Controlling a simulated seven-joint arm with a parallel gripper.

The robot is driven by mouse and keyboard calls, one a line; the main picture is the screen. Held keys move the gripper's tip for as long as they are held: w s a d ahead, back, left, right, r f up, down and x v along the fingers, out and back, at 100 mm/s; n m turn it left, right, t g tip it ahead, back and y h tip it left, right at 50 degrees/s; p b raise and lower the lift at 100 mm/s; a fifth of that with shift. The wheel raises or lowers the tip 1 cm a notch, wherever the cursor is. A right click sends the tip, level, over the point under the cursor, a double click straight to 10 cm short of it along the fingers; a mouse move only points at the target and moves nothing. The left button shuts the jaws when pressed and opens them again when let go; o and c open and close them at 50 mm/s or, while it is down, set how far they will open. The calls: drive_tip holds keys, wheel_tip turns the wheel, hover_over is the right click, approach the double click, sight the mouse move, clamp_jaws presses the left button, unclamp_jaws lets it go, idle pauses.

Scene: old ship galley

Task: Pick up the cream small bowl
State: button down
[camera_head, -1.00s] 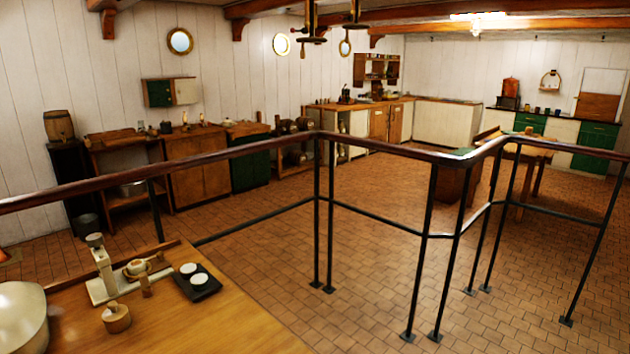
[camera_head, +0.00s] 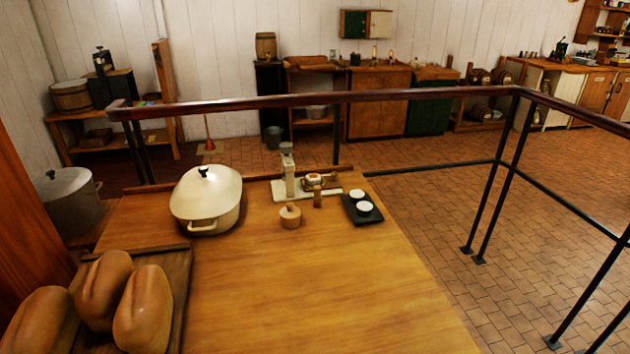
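On the wooden table, a dark square tray (camera_head: 354,214) carries two small round cream pieces, a rear one (camera_head: 356,194) and a front one (camera_head: 365,207); they are too small to tell whether either is a bowl. Left of the tray, a cream scale-like stand (camera_head: 289,182) has a small pale round dish (camera_head: 314,180) on or beside its base, partly hidden by a small wooden piece. I cannot tell which of these is the cream small bowl. My gripper is not in view.
A large cream lidded pot (camera_head: 206,200) stands left of the stand. A small wooden pot (camera_head: 290,217) is in front of it. Loaves (camera_head: 144,310) lie on a board at the lower left. The table's front middle (camera_head: 290,300) is clear. A railing (camera_head: 420,95) runs behind.

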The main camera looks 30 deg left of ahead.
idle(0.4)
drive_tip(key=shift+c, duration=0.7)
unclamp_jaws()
